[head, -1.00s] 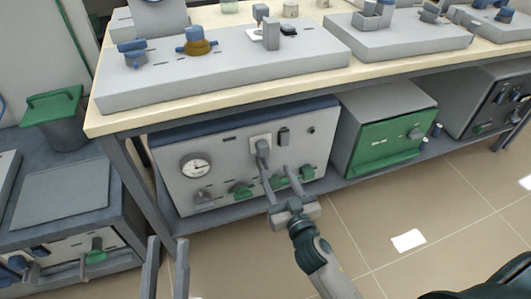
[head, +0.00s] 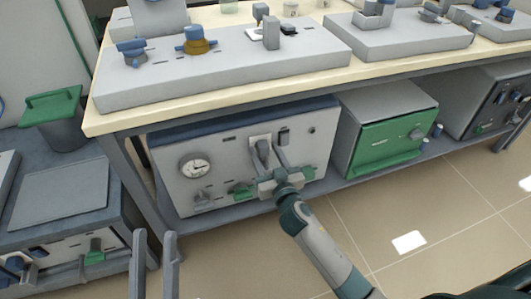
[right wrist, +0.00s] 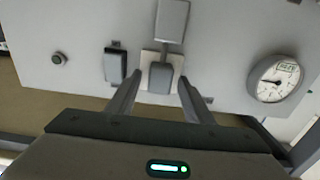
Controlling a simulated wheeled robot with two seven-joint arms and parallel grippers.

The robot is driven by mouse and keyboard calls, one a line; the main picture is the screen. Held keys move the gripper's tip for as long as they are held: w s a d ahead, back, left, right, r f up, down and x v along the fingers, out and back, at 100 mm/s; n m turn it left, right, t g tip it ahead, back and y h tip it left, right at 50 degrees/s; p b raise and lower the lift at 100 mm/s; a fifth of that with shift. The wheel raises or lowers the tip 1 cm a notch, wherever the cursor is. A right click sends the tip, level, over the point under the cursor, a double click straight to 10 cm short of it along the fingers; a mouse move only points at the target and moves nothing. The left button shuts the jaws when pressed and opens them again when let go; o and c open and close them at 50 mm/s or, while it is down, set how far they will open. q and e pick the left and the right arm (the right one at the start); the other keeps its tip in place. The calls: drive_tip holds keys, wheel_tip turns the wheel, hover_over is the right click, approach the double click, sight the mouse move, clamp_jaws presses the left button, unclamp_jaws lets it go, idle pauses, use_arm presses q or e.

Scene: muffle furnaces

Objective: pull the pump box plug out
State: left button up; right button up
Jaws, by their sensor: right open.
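The pump box (head: 222,170) is a pale grey box with a blue-grey top, on the shelf under the bench. Its grey plug (head: 262,149) sits in a pale socket plate on the front face; the plug also shows in the right wrist view (right wrist: 161,77). My right gripper (head: 270,150) is open in front of the socket. In the right wrist view its two fingers (right wrist: 159,80) stand on either side of the plug, with gaps visible. Contact with the plug cannot be told. My left gripper (head: 153,235) is open and empty at the lower left, away from the box.
A gauge (head: 195,167), a dark switch (head: 283,137) and green knobs (head: 242,190) are on the box front. A green-fronted box (head: 388,140) stands to the right. The bench top (head: 240,98) overhangs the shelf. The tiled floor in front is clear.

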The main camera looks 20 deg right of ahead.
sight(265, 152)
clamp_jaws()
drive_tip(key=shift+s+p, duration=0.3)
drive_tip(key=shift+s, duration=1.6)
drive_tip(key=shift+f, duration=0.1)
drive_tip(key=shift+c, duration=1.3)
unclamp_jaws()
drive_tip(key=shift+o, duration=1.3)
drive_tip(key=shift+s, duration=0.1)
use_arm(q)
drive_tip(key=shift+s+d+f+g, duration=0.1)
drive_tip(key=shift+d+f+g, duration=0.15)
drive_tip(key=shift+f, duration=0.15)
drive_tip(key=shift+s+d+f+g, duration=0.15)
drive_tip(key=shift+f+g, duration=0.1)
drive_tip(key=shift+f, duration=0.15)
drive_tip(key=shift+w+r, duration=0.1)
drive_tip(key=shift+w, duration=0.05)
